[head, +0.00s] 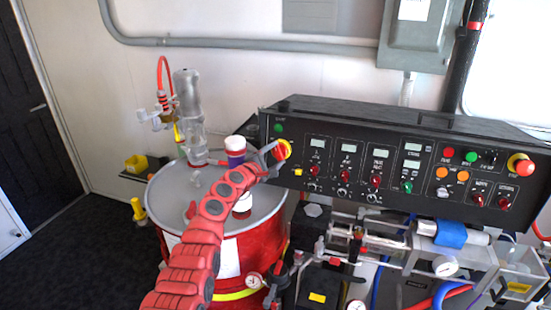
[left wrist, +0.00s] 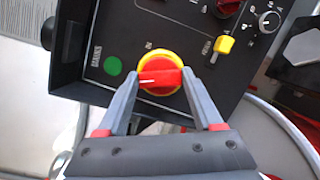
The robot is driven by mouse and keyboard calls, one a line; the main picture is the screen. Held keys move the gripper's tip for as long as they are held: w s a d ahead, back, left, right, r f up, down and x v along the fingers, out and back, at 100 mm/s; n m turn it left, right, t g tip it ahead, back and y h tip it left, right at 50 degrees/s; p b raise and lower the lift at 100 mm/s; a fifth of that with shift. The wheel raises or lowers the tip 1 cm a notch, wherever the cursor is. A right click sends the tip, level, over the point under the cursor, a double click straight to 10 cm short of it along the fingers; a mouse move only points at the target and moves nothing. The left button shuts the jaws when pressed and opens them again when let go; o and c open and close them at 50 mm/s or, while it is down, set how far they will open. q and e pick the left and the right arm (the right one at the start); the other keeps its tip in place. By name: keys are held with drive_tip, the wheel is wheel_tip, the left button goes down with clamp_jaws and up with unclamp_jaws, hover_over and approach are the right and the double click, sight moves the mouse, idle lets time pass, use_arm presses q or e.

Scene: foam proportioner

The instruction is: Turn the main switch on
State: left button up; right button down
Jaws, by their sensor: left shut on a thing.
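The main switch (head: 284,149) is a red rotary handle on a yellow ring at the left end of the black control panel (head: 330,128). My left gripper (head: 275,152) reaches it from the left, with its grey fingers at the switch. In the left wrist view the fingers are shut on the main switch (left wrist: 160,79), one on each side. The red handle lies crosswise between the fingers, with a white mark on its left half. A green round indicator (left wrist: 113,66) sits left of the switch. My right gripper does not show.
A red drum (head: 222,232) with a grey lid stands below my left arm, with a clear pump cylinder (head: 189,110) on it. A yellow selector (left wrist: 222,45) sits close to the right finger. A red emergency button (head: 521,165) is at the panel's right end.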

use_arm(q)
drive_tip(key=m+g+b, duration=0.1)
drive_tip(key=m+b, duration=0.1)
drive_tip(key=m, duration=0.2)
drive_tip(key=shift+f+m, duration=0.1)
drive_tip(key=shift+m, duration=0.3)
drive_tip(key=m+g+y+b, duration=0.1)
drive_tip(key=m+b, duration=0.5)
drive_tip(key=b, duration=0.1)
drive_tip(key=shift+f, duration=0.1)
drive_tip(key=shift+m+g+y+b, duration=0.4)
drive_tip(key=shift+m+y+b, duration=0.2)
drive_tip(key=shift+m+b, duration=0.65)
drive_tip(key=o, duration=1.4)
drive_tip(key=shift+r, duration=0.2)
drive_tip(key=shift+c, duration=0.2)
